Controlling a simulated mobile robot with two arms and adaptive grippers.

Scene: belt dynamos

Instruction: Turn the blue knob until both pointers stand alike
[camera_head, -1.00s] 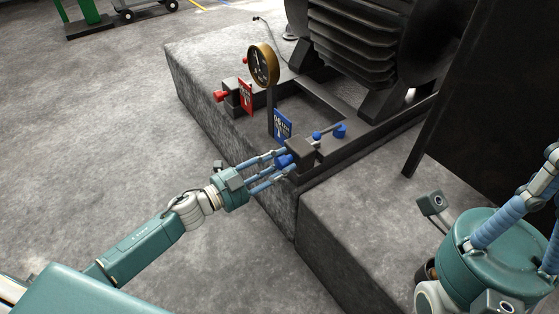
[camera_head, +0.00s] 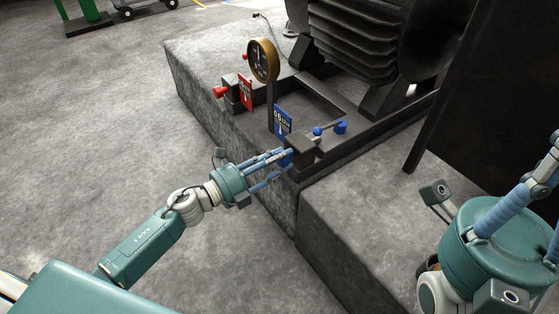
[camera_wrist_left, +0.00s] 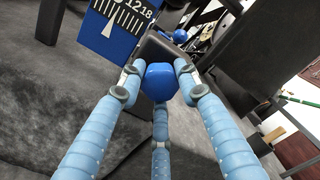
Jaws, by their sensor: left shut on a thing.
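The blue knob (camera_wrist_left: 159,80) sits between the fingertips of my left gripper (camera_wrist_left: 158,84) in the left wrist view. The fingers press in from both sides, with a third below. In the head view the blue knob (camera_head: 284,159) is mostly hidden by my left gripper (camera_head: 281,160), on the front of a dark block. A blue plate (camera_head: 283,121) with a white scale and white marker stands above it. A brass-rimmed round dial (camera_head: 263,60) stands on a post behind. Its pointers are too small to read. My right gripper (camera_head: 548,178) is at the right edge, its fingertips unclear.
A red plate (camera_head: 246,92) and red knob (camera_head: 219,92) are left of the dial. A blue-ended lever (camera_head: 341,127) lies right of the blue plate. The big ribbed machine (camera_head: 360,45) and a dark panel (camera_head: 470,90) stand behind.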

